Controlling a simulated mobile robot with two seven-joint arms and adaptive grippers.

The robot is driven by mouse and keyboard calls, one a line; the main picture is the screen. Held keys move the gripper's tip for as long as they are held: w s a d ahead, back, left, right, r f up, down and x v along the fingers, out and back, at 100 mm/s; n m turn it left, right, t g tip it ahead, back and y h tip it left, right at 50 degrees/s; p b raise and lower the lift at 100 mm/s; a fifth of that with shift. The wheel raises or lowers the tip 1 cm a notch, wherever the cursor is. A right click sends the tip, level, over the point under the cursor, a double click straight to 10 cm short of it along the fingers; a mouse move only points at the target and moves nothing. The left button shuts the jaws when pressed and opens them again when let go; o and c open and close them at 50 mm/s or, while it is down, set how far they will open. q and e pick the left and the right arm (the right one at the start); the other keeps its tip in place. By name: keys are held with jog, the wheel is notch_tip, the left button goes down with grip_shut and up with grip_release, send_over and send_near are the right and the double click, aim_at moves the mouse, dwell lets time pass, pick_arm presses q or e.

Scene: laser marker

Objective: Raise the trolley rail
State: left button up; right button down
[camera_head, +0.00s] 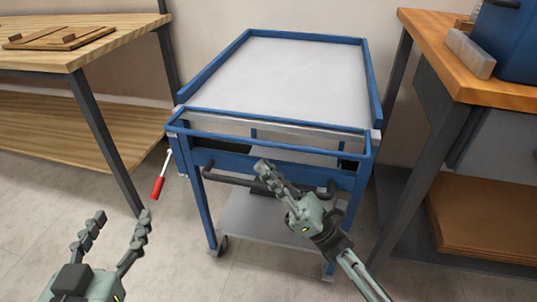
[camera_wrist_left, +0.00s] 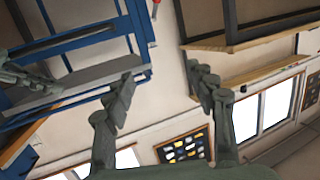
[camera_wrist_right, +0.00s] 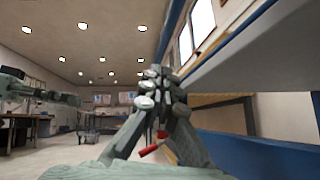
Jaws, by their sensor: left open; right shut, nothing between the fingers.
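The trolley (camera_head: 300,70) has a blue frame and a pale grey top. Its blue front rail (camera_head: 270,144) is a rectangular frame at the near end, with its outer bar in front of the top's edge; I cannot tell whether it is latched. A dark handle bar (camera_head: 225,181) runs below it. My right gripper (camera_head: 264,168) is shut and empty, in front of the handle bar and below the rail. My left gripper (camera_head: 121,219) is open and empty, left of the trolley and nearer than the lever.
A wooden workbench (camera_head: 95,45) stands on the left and another bench (camera_head: 460,80) on the right, with a blue case (camera_head: 510,45) on it. The trolley's top is bare.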

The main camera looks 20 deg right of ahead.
pick_arm(q)
jog(key=f, duration=0.1)
jog(key=a+f+g, duration=0.1)
jog(key=a+f+g+y, duration=0.1)
jog(key=shift+s+a+f, duration=0.15)
jog(key=shift+s+f, duration=0.2)
pick_arm(e)
jog(key=r, duration=0.2)
jog(key=shift+w+d+r, duration=0.15)
jog(key=shift+w+r, duration=0.05)
jog(key=shift+r, duration=0.1)
pick_arm(q)
jog(key=shift+p, duration=0.3)
